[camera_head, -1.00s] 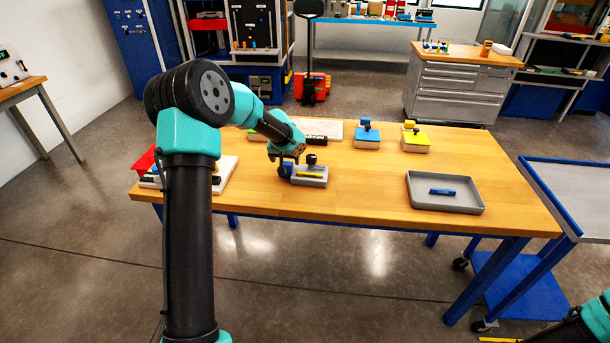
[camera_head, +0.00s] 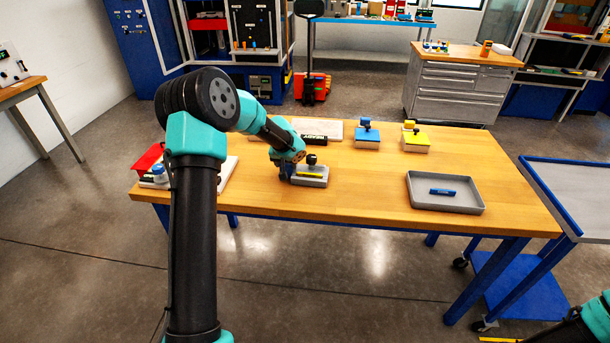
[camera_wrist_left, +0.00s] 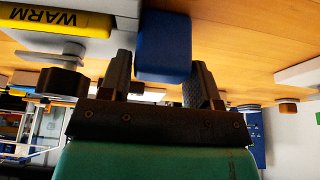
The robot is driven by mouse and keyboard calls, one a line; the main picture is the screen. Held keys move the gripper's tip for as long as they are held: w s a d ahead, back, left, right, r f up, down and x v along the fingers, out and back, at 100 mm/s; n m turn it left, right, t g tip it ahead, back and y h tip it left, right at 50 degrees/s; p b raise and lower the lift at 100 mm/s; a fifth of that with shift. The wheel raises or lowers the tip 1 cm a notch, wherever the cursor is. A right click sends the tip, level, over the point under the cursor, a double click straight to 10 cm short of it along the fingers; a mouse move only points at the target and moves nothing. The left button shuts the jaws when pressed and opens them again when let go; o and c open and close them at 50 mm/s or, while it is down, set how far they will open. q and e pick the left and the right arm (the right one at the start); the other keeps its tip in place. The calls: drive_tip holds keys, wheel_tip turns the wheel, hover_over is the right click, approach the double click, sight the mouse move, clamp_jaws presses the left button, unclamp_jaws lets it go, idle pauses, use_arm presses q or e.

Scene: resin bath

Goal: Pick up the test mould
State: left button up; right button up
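A small blue block (camera_wrist_left: 163,45), which appears to be the test mould, shows between the two fingers of my left gripper (camera_wrist_left: 160,85) in the left wrist view. The fingers are apart, one on each side of the block's near end. I cannot tell whether they touch it. In the head view, my left gripper (camera_head: 286,170) is low over the wooden table, just left of a grey block with a black knob, and mostly hides the blue block. My right gripper is out of view; only a piece of my right arm shows at the lower right.
The grey block (camera_head: 312,180) with a yellow "WARM" label stands close by. Blue-topped (camera_head: 367,137) and yellow-topped (camera_head: 415,144) blocks stand at the back. A grey tray (camera_head: 428,205) holding a blue piece (camera_head: 442,192) lies right. The table's middle is clear.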

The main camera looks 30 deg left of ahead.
use_arm(q)
drive_tip(key=c, duration=0.8)
drive_tip(key=shift+r, duration=0.2)
wheel_tip(320, 180, up, 10)
drive_tip(key=shift+f, duration=0.25)
idle(0.4)
wheel_tip(320, 180, down, 9)
drive_tip(key=shift+r, duration=0.2)
